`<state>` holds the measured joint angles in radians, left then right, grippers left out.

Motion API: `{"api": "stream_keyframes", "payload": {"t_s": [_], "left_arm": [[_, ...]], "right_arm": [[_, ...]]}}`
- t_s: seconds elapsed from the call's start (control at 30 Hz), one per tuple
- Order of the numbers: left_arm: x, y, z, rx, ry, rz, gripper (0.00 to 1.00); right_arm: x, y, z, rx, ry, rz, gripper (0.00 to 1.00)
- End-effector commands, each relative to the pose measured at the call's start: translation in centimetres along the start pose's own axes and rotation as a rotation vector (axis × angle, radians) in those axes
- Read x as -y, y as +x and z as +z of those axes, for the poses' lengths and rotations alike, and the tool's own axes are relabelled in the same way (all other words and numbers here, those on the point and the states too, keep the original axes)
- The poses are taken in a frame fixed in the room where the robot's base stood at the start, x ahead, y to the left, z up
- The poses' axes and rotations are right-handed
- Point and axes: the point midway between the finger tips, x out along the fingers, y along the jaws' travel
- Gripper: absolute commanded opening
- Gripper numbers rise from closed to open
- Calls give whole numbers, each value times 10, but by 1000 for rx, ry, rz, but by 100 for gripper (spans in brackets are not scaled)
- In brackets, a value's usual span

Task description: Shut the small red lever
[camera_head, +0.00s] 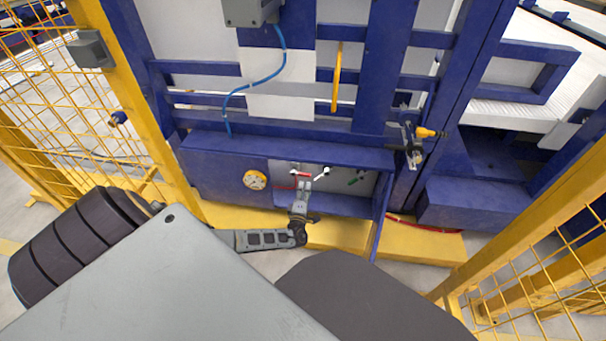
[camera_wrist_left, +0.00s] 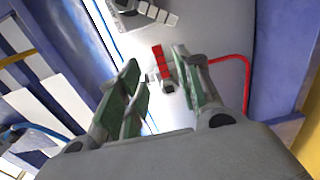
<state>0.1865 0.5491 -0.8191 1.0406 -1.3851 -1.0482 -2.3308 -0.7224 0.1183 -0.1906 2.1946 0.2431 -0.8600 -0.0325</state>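The small red lever (camera_head: 304,175) is on the pale panel in the recess of the blue machine. In the left wrist view, the red lever (camera_wrist_left: 159,58) sits beyond the fingertips, in the gap between them, on a grey valve body (camera_wrist_left: 168,86). My left gripper (camera_head: 301,188) is just in front of the lever in the head view. In the left wrist view, its green-padded fingers (camera_wrist_left: 157,66) are spread apart with nothing held between them. Whether a finger touches the lever cannot be told. My right gripper is not in view.
A red hose (camera_wrist_left: 243,72) curves beside the valve. A blue ledge (camera_head: 290,150) overhangs the recess. Yellow mesh fences (camera_head: 60,95) stand at the sides.

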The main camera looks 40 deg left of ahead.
Motion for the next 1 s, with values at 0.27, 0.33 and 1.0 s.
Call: {"api": "stream_keyframes", "payload": {"t_s": [0.27, 0.33, 1.0], "left_arm": [[0, -23, 0, 0, 1, -1, 35], [0, -25, 0, 0, 1, 0, 35], [0, -28, 0, 0, -1, -1, 35]], "right_arm": [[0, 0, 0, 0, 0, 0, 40], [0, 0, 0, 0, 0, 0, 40], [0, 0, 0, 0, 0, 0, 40]]}}
